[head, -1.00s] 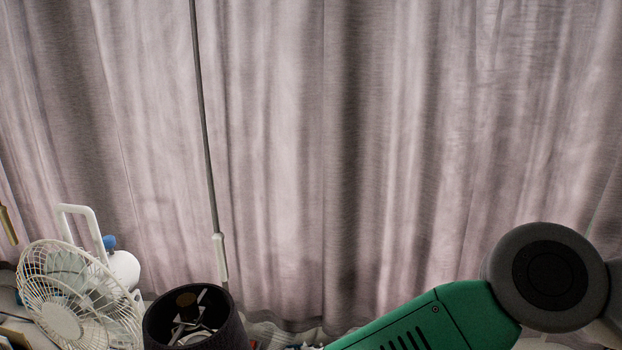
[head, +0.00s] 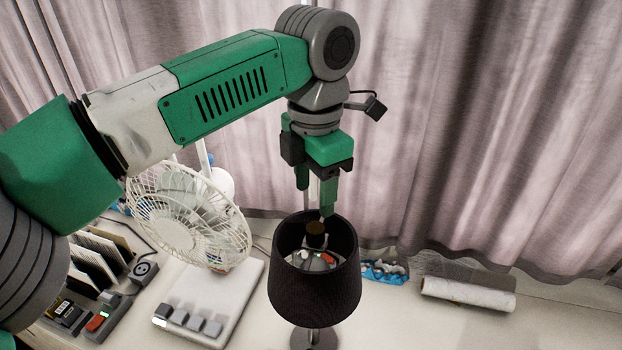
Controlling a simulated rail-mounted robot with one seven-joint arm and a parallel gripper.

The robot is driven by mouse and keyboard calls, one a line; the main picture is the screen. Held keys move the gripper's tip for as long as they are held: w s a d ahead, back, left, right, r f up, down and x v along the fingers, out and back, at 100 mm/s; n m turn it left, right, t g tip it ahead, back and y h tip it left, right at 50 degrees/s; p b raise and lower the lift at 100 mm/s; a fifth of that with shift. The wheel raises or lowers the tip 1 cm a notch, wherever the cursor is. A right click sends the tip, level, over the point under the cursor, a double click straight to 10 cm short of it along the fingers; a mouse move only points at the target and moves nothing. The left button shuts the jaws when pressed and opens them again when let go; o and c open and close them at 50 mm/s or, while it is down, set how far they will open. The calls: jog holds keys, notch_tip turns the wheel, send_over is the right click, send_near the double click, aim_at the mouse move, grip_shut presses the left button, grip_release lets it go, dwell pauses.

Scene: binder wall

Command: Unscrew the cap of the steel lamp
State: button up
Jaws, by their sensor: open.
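The steel lamp (head: 314,290) stands on the table with a dark, open-topped shade and a round metal base (head: 313,339). Its brownish cap (head: 316,228) shows inside the top opening of the shade. My gripper (head: 316,205) points down above the shade, with its fingers apart and empty. The fingertips are close to the shade's rim and the cap; I cannot tell the exact gap or whether they touch.
A white fan (head: 185,215) stands left of the lamp, with a white switch panel (head: 210,305) below it. Binders (head: 95,255) and a power strip (head: 108,312) are further left. A white roll (head: 468,293) lies right. Curtains (head: 450,120) hang behind. The front right table is clear.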

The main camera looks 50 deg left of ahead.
aim_at(316, 228)
notch_tip(316, 228, down, 8)
jog(key=shift+d+r, duration=0.1)
jog(key=shift+d, duration=0.05)
jog(key=shift+c, duration=0.2)
jog(key=c, duration=1.1)
jog(key=n, duration=0.4)
jog(key=n, duration=0.3)
jog(key=shift+n, duration=0.7)
